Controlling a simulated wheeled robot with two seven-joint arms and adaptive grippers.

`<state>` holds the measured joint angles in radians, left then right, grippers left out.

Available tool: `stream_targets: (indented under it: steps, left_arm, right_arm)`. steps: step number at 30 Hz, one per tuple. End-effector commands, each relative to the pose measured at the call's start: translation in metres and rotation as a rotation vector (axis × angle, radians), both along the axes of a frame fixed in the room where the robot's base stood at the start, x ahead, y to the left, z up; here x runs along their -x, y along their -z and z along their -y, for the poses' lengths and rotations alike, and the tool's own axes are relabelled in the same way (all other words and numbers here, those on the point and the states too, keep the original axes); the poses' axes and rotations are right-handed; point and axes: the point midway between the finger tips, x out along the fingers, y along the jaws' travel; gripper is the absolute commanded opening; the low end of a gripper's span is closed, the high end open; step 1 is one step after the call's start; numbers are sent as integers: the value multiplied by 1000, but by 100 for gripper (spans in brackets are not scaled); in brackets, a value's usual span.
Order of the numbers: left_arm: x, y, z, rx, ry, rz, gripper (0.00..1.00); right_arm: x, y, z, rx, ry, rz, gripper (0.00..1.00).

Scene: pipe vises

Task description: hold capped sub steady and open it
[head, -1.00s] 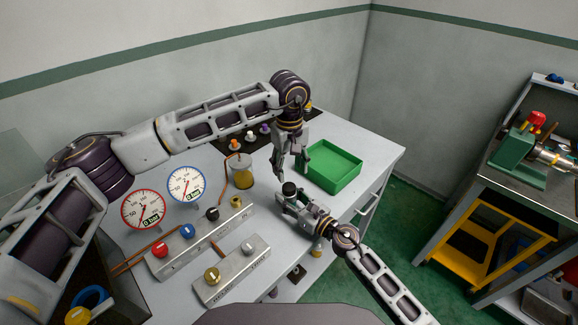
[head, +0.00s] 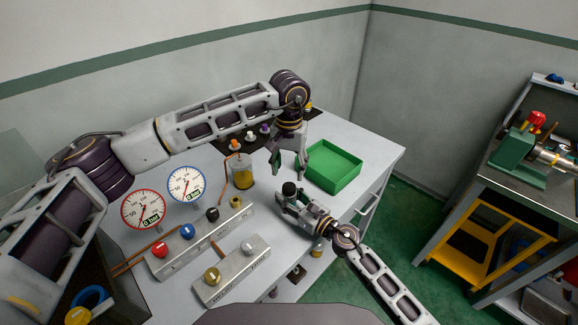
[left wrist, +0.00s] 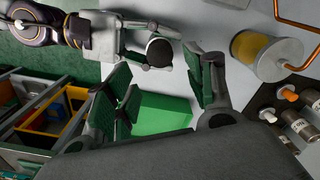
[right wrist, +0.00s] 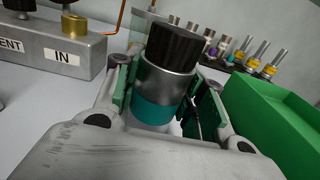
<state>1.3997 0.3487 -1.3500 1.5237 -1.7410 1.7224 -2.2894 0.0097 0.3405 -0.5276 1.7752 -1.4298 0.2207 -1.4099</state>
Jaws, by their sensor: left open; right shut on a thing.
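The capped sub is a metal cylinder with a teal lower band (right wrist: 165,108) and a ribbed black cap (right wrist: 178,45), upright in the right wrist view. My right gripper (head: 288,199) is shut around its body just above the table, and the cap (head: 289,187) is clear above the fingers. My left gripper (head: 287,166) hangs open and empty above and behind the cap, fingers pointing down. In the left wrist view the cap (left wrist: 159,51) shows beyond the open left fingers (left wrist: 165,90), apart from them.
A green tray (head: 333,187) lies right of the left gripper. A jar of yellow fluid (head: 243,180) stands to its left. Two valve blocks (head: 232,272) and two gauges (head: 143,209) are at the left.

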Motion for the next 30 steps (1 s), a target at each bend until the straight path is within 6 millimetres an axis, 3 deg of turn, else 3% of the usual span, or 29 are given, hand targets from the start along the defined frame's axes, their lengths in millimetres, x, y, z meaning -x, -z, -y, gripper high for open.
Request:
stream_targets:
  steps: [7, 21, 30]
  left_arm:
    - [0, 0, 0, 0, 92, 0, 54]
    - [0, 1, 0, 0, 101, 0, 54]
    - [0, 17, 0, -2, 100, -2, 54]
  right_arm:
    - [0, 0, 0, 1, 1, -1, 0]
    - [0, 0, 0, 1, 1, -1, 0]
    - [0, 0, 0, 1, 1, -1, 0]
